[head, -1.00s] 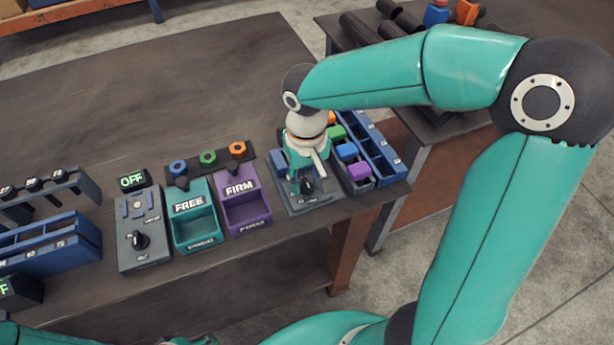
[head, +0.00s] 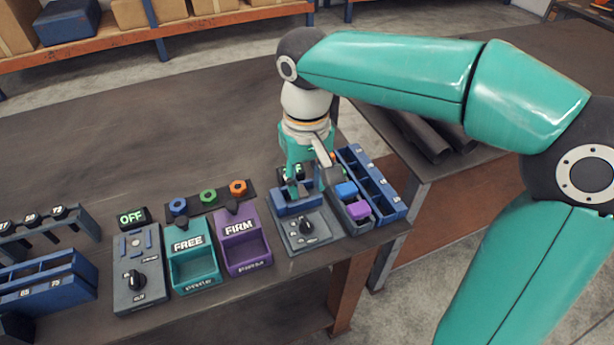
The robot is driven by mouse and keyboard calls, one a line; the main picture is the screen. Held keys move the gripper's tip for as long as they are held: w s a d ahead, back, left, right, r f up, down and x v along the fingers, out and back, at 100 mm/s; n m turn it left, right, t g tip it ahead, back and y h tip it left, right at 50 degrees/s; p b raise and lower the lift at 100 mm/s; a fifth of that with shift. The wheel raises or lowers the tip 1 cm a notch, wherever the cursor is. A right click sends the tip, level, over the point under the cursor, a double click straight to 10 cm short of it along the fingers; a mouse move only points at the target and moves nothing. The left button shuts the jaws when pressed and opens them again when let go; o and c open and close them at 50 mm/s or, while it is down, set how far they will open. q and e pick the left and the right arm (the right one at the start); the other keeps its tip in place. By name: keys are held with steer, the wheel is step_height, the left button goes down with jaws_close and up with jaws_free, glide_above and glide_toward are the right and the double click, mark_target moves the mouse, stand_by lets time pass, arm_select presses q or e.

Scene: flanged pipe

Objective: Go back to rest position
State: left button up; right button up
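My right gripper (head: 308,190) hangs pointing down over the back of the grey dial box (head: 307,236) at the right of the workbench. Its fingers are small here and partly in front of a blue block (head: 290,207); I cannot tell whether they are open or shut, or touch anything. The dial box's black knob is in clear view below the fingers. My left gripper is not in view.
Beside the gripper on the right are a tray with blue and purple blocks (head: 358,210) and a blue rack (head: 377,190). To the left are a purple FIRM bin (head: 243,243), a teal FREE bin (head: 193,262) and another dial box (head: 138,280). The bench's back left is clear.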

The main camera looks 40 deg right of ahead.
steer(key=shift+r, duration=0.3)
